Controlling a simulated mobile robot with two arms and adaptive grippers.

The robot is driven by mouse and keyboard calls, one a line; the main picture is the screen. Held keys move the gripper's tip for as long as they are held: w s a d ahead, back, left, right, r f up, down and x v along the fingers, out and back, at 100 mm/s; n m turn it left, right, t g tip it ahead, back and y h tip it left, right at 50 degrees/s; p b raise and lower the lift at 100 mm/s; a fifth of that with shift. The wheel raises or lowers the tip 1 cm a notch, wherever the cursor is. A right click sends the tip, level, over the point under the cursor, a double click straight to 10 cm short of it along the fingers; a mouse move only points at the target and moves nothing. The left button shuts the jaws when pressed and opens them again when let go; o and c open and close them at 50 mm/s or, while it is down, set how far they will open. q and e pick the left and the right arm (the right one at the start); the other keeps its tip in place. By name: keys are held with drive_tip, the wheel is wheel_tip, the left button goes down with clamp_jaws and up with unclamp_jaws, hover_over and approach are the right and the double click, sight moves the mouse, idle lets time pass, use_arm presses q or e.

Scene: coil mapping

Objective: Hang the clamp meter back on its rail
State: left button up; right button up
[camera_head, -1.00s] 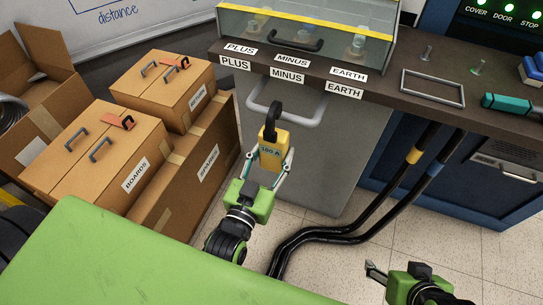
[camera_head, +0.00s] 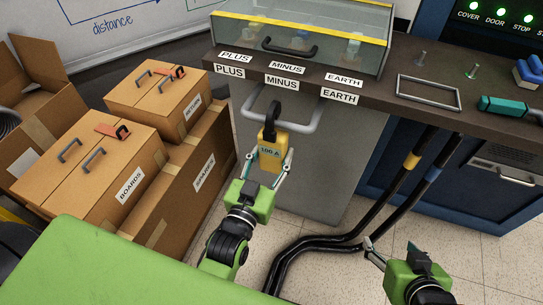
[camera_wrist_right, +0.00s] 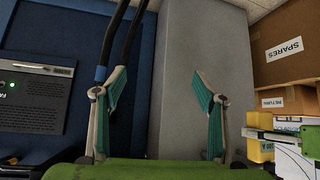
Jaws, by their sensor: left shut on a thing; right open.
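The yellow clamp meter (camera_head: 270,152) with a black hook-shaped jaw is upright in my left gripper (camera_head: 267,168), which is shut on its body. Its display reads about 100 A. The meter's black jaw overlaps the front bar of the grey rail (camera_head: 307,127) on the cabinet front in the head view; I cannot tell whether it is around the bar or only in front of it. My right gripper (camera_head: 372,250) is open and empty, low at the right; its two teal-padded fingers show apart in the right wrist view (camera_wrist_right: 160,90).
The dark worktop (camera_head: 385,95) above the rail carries PLUS, MINUS and EARTH labels and a clear-fronted case (camera_head: 300,45). Cardboard boxes (camera_head: 100,165) stand at left. Thick black cables (camera_head: 320,243) run on the floor between my grippers. A green surface (camera_head: 90,260) fills the lower left.

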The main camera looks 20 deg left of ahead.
sight(270, 167)
use_arm(q)
drive_tip(key=shift+w+b, duration=0.35)
drive_tip(key=shift+w, duration=0.4)
drive_tip(key=shift+f+b, duration=0.35)
drive_tip(key=shift+f, duration=1.15)
use_arm(e)
drive_tip(key=w+a+r+t+y, duration=0.1)
drive_tip(key=w+a+r+t, duration=0.1)
drive_tip(key=w+r+t, duration=0.2)
drive_tip(key=shift+w+a+r+t, duration=0.25)
drive_tip(key=shift+w+r+t, duration=0.15)
drive_tip(key=shift+w+r, duration=1.1)
drive_tip(key=shift+s+r, duration=0.25)
drive_tip(key=shift+s, duration=0.1)
use_arm(q)
drive_tip(key=o, duration=1.3)
drive_tip(key=shift+o, duration=0.6)
use_arm(e)
drive_tip(key=shift+s+f, duration=0.1)
use_arm(q)
drive_tip(key=shift+f, duration=0.1)
use_arm(e)
drive_tip(key=shift+f, duration=0.1)
use_arm(q)
drive_tip(key=s, duration=1.2)
drive_tip(key=shift+a, duration=0.15)
